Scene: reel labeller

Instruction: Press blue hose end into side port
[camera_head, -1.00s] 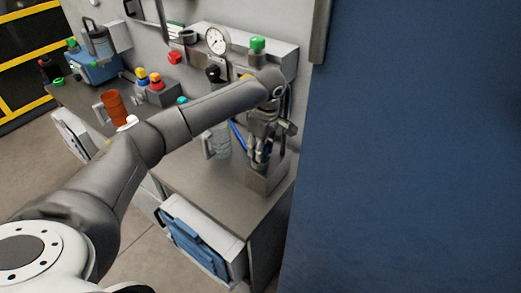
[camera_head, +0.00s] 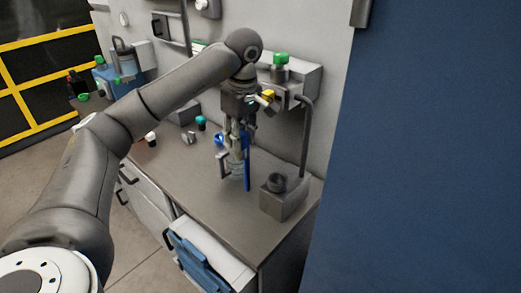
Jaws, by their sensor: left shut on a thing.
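My left gripper (camera_head: 236,152) points down over the bench, left of the grey block. It is shut, apparently on the blue hose (camera_head: 247,174), which hangs as a blue strip along its right side. Another blue piece (camera_head: 219,139) shows at the gripper's left. The fingertips overlap a clear jug in the picture, so the exact grip and the hose end are hard to make out. I cannot identify the side port for certain; a wall unit with a green cap (camera_head: 281,58) is behind and right of the gripper. My right gripper is not in view.
A grey block with a dark round top (camera_head: 286,193) stands at the bench's right; a grey pipe (camera_head: 307,130) rises behind it. A teal-capped item (camera_head: 201,123) stands left. A blue panel (camera_head: 430,150) fills the right. The bench front (camera_head: 215,205) is clear.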

